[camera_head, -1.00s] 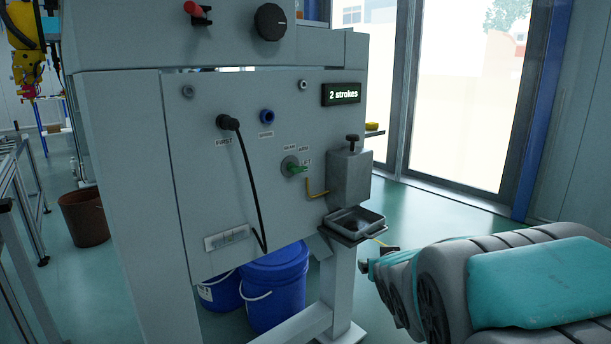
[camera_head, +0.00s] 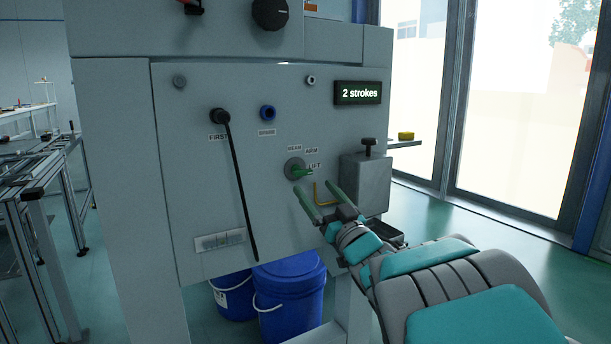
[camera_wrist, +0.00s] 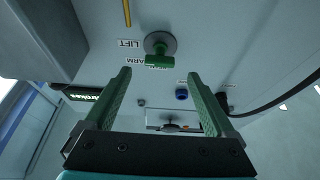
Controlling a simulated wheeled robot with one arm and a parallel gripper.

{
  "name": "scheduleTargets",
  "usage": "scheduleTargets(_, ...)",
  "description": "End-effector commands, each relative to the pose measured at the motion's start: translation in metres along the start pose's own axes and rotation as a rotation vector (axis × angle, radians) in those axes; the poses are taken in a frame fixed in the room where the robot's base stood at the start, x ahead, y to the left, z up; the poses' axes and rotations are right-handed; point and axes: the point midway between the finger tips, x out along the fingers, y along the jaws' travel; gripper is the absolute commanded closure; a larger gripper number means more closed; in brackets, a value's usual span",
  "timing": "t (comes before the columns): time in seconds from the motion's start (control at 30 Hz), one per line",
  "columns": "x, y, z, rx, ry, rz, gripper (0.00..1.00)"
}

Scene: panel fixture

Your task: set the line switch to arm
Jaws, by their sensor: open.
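The line switch (camera_head: 297,170) is a round grey plate with a green handle on the panel's front. Small labels sit around it: ARM (camera_head: 312,150) at its upper right, LIFT (camera_head: 315,166) to its right, and one above that I cannot read surely. The handle juts out from the plate; which label it is set to is unclear. In the wrist view, which is upside down, the green handle (camera_wrist: 160,60) lies beyond and between the fingertips, partly covering a label. My gripper (camera_head: 314,187) is open and empty, its green fingers just below and in front of the switch, apparently not touching it.
A display (camera_head: 358,93) reads "2 strokes". Blue buckets (camera_head: 289,295) stand below.

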Motion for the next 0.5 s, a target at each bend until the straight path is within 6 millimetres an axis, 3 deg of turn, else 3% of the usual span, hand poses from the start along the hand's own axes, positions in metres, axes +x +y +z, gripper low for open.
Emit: scheduleTargets(0.5, 0.062, 0.001, 0.0, -0.001, -0.001, 0.001, 0.1)
